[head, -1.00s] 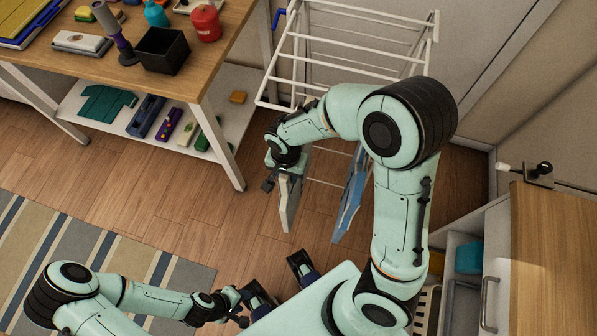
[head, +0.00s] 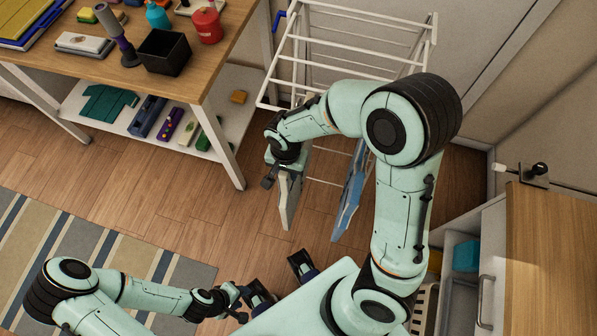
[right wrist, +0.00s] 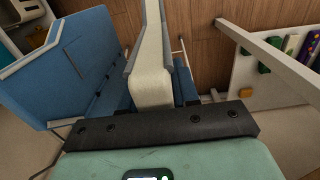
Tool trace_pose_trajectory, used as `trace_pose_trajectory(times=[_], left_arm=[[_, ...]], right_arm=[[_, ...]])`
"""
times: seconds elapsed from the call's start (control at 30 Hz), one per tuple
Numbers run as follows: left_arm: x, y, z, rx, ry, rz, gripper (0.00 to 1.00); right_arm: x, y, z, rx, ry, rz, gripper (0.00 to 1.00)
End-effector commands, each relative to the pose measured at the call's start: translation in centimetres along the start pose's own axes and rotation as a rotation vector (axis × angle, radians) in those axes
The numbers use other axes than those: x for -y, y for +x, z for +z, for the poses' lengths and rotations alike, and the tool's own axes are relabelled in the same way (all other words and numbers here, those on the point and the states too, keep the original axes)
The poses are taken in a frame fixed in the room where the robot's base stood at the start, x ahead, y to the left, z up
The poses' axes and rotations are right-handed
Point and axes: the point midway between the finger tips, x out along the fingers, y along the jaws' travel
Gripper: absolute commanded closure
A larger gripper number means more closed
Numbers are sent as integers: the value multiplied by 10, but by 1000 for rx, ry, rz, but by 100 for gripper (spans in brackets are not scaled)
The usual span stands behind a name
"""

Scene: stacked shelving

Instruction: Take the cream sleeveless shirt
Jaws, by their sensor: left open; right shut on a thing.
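The cream sleeveless shirt (head: 289,205) hangs down, narrow edge-on, beneath my right gripper (head: 288,172) at the drying rack. The black gripper bar hides where the shirt's near end meets the hand. My left gripper (head: 240,303) is open and low at the bottom of the head view, well away from the shirt; its fingertips show poorly.
A blue garment (head: 351,190) hangs just right of the shirt on the white drying rack (head: 350,57). A wooden worktable (head: 108,73) with a lower shelf stands left. A wooden-topped cabinet (head: 555,235) stands right. Floor is open left of the shirt.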

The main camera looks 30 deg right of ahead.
Motion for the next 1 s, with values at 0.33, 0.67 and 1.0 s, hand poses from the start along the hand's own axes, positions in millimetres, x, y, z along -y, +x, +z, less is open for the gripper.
trace_pose_trajectory(times=[0.33,0.67,1.0], left_arm=[[1,2,0,1,0,0,57],[2,4,0,2,-1,-1,57],[3,7,1,3,-1,-1,57]], right_arm=[[1,0,11,0,-3,-1,100],[1,0,28,0,-2,-1,100],[1,-1,45,0,-3,-2,100]])
